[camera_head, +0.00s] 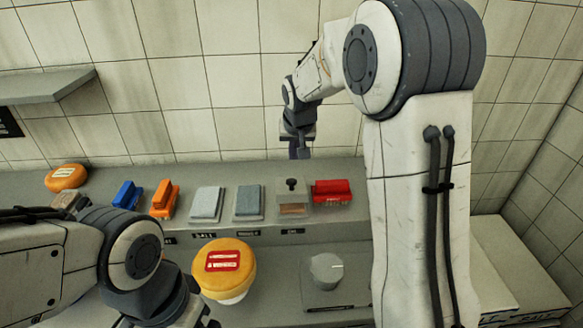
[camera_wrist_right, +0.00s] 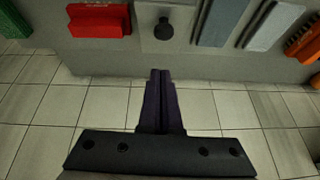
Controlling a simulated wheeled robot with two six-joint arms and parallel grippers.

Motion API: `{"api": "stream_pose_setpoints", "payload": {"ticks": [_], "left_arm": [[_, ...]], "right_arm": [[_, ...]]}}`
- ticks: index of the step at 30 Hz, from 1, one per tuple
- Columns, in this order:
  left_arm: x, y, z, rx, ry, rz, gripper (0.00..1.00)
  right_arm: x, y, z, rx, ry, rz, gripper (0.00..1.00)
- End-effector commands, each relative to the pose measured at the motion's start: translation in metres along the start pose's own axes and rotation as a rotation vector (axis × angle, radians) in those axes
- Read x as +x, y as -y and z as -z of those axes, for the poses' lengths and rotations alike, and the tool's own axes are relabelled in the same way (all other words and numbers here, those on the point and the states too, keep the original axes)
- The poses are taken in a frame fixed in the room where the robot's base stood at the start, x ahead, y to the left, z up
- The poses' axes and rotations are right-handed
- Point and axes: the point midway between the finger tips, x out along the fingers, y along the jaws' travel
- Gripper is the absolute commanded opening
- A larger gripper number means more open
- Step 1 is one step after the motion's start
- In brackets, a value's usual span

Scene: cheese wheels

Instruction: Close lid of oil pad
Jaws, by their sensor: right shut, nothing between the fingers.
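The oil pad (camera_head: 293,209) appears as a small box with a brownish face on the back ledge, between a grey pad and a red block. Its grey lid (camera_head: 284,190) carries a black knob, which also shows in the right wrist view (camera_wrist_right: 164,29). I cannot tell whether the lid is fully seated. My right gripper (camera_head: 299,152) is shut and empty, pointing down above and behind the ledge near the knob. In the right wrist view its fingers (camera_wrist_right: 159,78) are together, apart from the lid. My left gripper is only partly in view at the bottom left, its fingers unclear.
The red block (camera_head: 332,190) stands close to the right of the oil pad. Grey pads (camera_head: 248,201) and blue and orange brushes (camera_head: 164,198) stand left. A cheese wheel (camera_head: 240,258) and a round grey piece (camera_head: 326,270) are in front. The tiled wall is behind.

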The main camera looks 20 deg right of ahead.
Motion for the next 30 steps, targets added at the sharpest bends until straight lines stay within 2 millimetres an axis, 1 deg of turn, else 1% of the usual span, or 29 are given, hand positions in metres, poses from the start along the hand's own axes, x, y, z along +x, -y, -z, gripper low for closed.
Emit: {"api": "stream_pose_setpoints", "payload": {"ticks": [1, 4, 6, 10, 15, 25, 28, 30], "left_arm": [[-0.006, -0.001, 0.000, 0.000, 0.000, 0.000, 1.00], [-0.012, -0.001, 0.001, -0.001, 0.000, 0.000, 1.00], [-0.015, -0.001, 0.001, -0.001, 0.000, 0.000, 1.00], [-0.018, -0.001, 0.001, -0.001, 0.000, 0.000, 1.00], [-0.019, -0.001, 0.001, -0.001, 0.000, 0.000, 1.00], [-0.018, -0.001, 0.001, -0.001, 0.000, 0.000, 1.00], [-0.011, -0.001, 0.001, -0.001, 0.000, 0.000, 1.00], [-0.001, 0.000, 0.000, -0.001, 0.000, 0.000, 1.00]], "right_arm": [[0.010, 0.000, 0.000, 0.000, 0.006, -0.002, 0.00], [0.029, 0.000, 0.000, -0.003, 0.006, -0.002, 0.00], [0.036, 0.001, -0.011, -0.002, 0.006, -0.001, 0.00], [0.048, 0.001, -0.022, -0.004, 0.004, -0.001, 0.00], [0.055, 0.003, -0.028, -0.005, 0.001, 0.002, 0.00], [0.056, 0.003, -0.029, -0.005, -0.001, 0.002, 0.00], [0.059, 0.003, -0.030, -0.006, -0.007, 0.002, 0.00], [0.063, 0.004, -0.031, -0.007, -0.019, 0.002, 0.00]]}}
